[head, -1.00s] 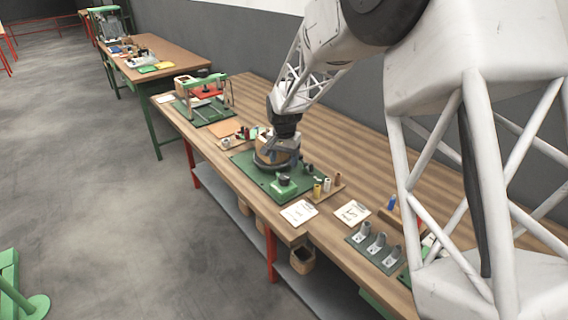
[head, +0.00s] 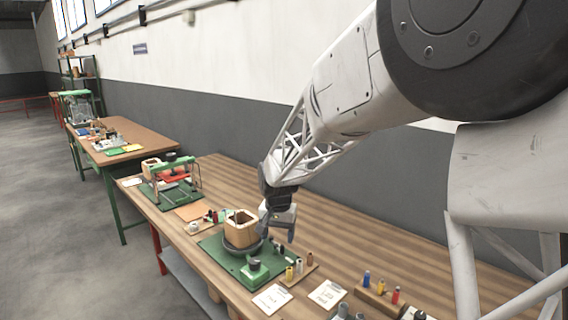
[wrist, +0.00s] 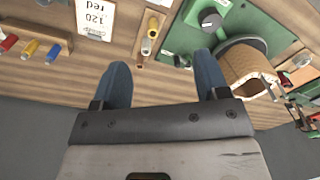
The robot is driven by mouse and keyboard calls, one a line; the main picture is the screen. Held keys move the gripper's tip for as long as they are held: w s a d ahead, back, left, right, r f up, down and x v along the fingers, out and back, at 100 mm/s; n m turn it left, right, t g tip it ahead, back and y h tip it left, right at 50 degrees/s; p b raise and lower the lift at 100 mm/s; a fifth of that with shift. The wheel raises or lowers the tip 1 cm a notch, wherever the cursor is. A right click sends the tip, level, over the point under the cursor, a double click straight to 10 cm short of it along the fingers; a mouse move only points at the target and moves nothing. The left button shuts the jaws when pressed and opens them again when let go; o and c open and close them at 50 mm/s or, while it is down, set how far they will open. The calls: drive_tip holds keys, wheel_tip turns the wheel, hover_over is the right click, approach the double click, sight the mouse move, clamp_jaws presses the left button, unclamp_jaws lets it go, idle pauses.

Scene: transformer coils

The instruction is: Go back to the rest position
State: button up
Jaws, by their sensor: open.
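My gripper (head: 279,229) is above the wooden bench (head: 330,230), to the right of the wooden coil former in the head view. In the wrist view my gripper (wrist: 163,78) has its two blue fingers wide apart, with only bench top between them. The square, hollow coil former (head: 241,230) stands upright on a dark round plate on a green base (head: 222,252). It also shows in the wrist view (wrist: 243,72), at the right, apart from the fingers.
Small spools (head: 299,266) stand on a strip beside the green base. A wooden block (head: 376,300) holds coloured pegs. White cards (head: 272,299) lie along the front edge. A green frame fixture (head: 168,185) stands farther left. The bench behind my gripper is bare.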

drive_tip(key=s+d+r, duration=0.6)
drive_tip(key=s+d, duration=0.1)
drive_tip(key=s, duration=0.2)
drive_tip(key=s+d, duration=0.4)
drive_tip(key=s, duration=0.6)
drive_tip(key=s+d+r+n+t, duration=0.1)
drive_tip(key=s+d, duration=0.4)
drive_tip(key=s, duration=0.5)
drive_tip(key=s+d+r+n+t, duration=0.1)
drive_tip(key=s+d, duration=0.3)
drive_tip(key=s, duration=0.6)
drive_tip(key=shift+d, duration=0.2)
